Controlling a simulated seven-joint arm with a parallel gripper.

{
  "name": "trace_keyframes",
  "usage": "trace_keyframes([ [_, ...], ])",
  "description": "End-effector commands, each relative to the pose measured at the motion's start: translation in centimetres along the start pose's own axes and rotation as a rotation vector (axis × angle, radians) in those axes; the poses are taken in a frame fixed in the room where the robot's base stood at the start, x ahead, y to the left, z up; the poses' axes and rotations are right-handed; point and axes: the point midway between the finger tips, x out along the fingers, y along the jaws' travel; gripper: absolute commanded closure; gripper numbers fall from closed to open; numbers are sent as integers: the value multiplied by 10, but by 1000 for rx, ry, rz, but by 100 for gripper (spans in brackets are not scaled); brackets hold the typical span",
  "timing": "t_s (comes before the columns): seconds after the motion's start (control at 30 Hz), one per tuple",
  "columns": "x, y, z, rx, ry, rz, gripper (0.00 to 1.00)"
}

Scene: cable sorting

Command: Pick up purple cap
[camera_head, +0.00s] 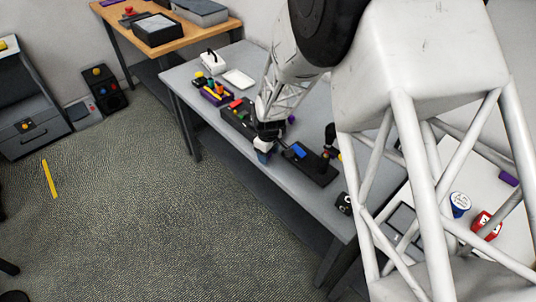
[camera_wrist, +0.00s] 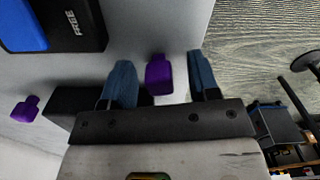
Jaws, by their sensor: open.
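My gripper (camera_wrist: 162,68) is open, with its two blue fingers pointing down to the table. In the wrist view a purple cap (camera_wrist: 158,76) shows in the gap between the fingers, with space on both sides of it. How far it lies below the fingertips is unclear. A second purple piece of similar shape (camera_wrist: 25,108) lies at the left of the wrist view, outside the fingers. In the head view my gripper (camera_head: 264,155) is at the near edge of the grey table, and a small purple piece (camera_head: 291,119) lies behind it.
A black block with a blue face marked "FREE" (camera_wrist: 80,22) is close to the left finger. In the head view a black fixture with a blue panel (camera_head: 310,163) is right of my gripper. A white tray (camera_head: 239,79) and coloured pieces stand further left. Floor lies beyond the table edge.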

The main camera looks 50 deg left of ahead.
Motion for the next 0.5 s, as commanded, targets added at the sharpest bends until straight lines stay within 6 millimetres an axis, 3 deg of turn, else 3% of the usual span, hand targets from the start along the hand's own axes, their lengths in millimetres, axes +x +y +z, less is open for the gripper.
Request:
trace_keyframes([
  [0.03, 0, 0, 0, 0, 0, 0, 46],
  [0.37, 0, 0, 0, 0, 0, 0, 97],
  [0.5, 0, 0, 0, 0, 0, 0, 98],
])
